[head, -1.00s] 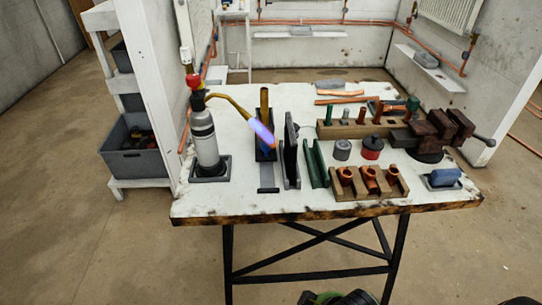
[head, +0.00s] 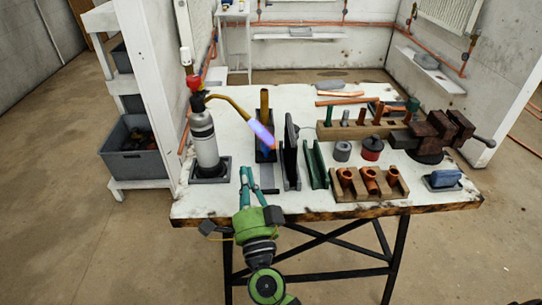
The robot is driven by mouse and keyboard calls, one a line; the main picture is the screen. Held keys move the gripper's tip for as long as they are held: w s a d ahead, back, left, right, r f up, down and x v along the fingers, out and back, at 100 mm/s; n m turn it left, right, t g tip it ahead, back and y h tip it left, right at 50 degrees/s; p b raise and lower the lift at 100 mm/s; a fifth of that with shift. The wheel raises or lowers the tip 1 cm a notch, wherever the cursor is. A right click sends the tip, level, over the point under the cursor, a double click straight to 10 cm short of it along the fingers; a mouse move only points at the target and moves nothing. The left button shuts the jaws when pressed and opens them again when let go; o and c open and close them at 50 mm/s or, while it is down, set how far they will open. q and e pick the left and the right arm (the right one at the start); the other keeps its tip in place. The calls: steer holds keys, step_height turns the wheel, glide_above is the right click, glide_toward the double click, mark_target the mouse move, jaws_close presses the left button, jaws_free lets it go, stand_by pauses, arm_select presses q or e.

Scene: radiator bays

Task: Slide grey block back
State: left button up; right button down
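A grey strip-like piece (head: 268,178) lies in front of the dark torch holder, left of a dark upright plate (head: 291,155). I cannot tell which of these the task means. My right gripper (head: 247,171) reaches over the front edge, just left of the grey strip. Its two teal fingers stand slightly apart with nothing between them, so it looks open. My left gripper is not in view.
A gas bottle (head: 205,145) with a torch and glowing flame (head: 262,133) stands left and behind my gripper. A green channel (head: 316,164), a wooden holder with copper fittings (head: 370,184) and a vise (head: 437,130) fill the right. The front left corner is clear.

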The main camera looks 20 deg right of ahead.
mark_target(265, 132)
steer(key=d+f+m+g+h, duration=0.1)
steer(key=f+m+g+h, duration=0.1)
steer(key=m, duration=0.1)
steer(key=d+f+m+g+h, duration=0.2)
steer(key=m+h, duration=0.1)
steer(key=d+f+m+g+h, duration=0.2)
steer(key=m, duration=0.1)
steer(key=shift+w+f+g, duration=0.35)
steer(key=shift+g, duration=0.05)
steer(key=shift+w+d, duration=0.15)
steer(key=p+x, duration=0.1)
steer(key=x, duration=0.8)
steer(key=shift+w+d+r, duration=0.1)
steer(key=shift+w+d, duration=0.2)
steer(key=shift+d, duration=0.05)
steer(key=w, duration=0.1)
steer(key=w+a, duration=0.1)
steer(key=w, duration=0.1)
steer(key=shift+w, duration=0.3)
